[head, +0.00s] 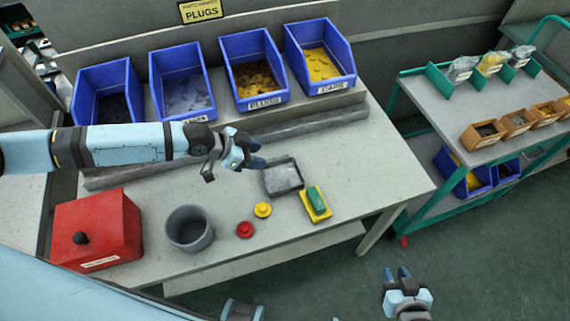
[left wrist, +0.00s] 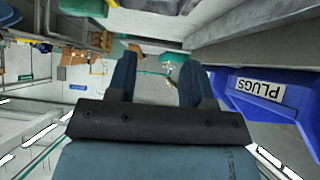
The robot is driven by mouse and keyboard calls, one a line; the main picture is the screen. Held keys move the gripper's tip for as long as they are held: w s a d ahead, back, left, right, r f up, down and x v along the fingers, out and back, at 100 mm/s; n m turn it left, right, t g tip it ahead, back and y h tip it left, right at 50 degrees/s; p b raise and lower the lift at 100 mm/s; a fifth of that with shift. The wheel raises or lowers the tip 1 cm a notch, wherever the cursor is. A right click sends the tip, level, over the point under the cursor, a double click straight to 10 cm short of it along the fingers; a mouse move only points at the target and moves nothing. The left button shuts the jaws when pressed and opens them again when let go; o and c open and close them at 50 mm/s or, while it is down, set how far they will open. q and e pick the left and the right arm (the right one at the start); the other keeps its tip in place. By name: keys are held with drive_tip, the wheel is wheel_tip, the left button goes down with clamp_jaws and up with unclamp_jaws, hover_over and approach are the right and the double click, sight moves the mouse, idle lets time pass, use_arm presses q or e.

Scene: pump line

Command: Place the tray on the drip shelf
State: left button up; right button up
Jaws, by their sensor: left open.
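A small dark grey tray (head: 284,178) with a raised rim lies on the workbench (head: 370,165), right of my left gripper. My left gripper (head: 258,153) is above the bench, close to the tray's upper left in the head view; whether they touch is unclear. In the left wrist view, its two fingers (left wrist: 158,75) are apart with nothing between them. My right gripper (head: 397,272) is low in the head view, off the bench's front edge, with its fingers apart and empty. A lower ledge (head: 270,257) shows under the bench front; I cannot tell if it is the drip shelf.
Blue bins (head: 255,70) line the bench's back, with a grey bar (head: 310,121) before them. A yellow holder with a green block (head: 316,203), yellow (head: 263,210) and red (head: 245,229) knobs, a grey pot (head: 189,228) and a red box (head: 97,228) stand in front. A green cart (head: 430,95) is right.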

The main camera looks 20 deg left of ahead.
use_arm(q)
drive_tip(key=w+a, duration=0.2)
drive_tip(key=a, duration=0.1)
approach(281, 157)
drive_tip(key=shift+y, duration=0.4)
drive_tip(key=x, duration=0.4)
drive_tip(key=shift+w+d+r, duration=0.1)
drive_tip(key=shift+d+r, duration=0.1)
drive_tip(key=shift+r, duration=0.05)
drive_tip(key=shift+p+x, duration=0.75)
drive_tip(key=shift+x, duration=1.95)
drive_tip(key=shift+s+d, duration=0.1)
drive_tip(key=shift+s, duration=0.1)
clamp_jaws()
use_arm(e)
drive_tip(key=shift+w+a+r, duration=0.2)
drive_tip(key=shift+w+r, duration=0.05)
drive_tip(key=shift+r, duration=0.45)
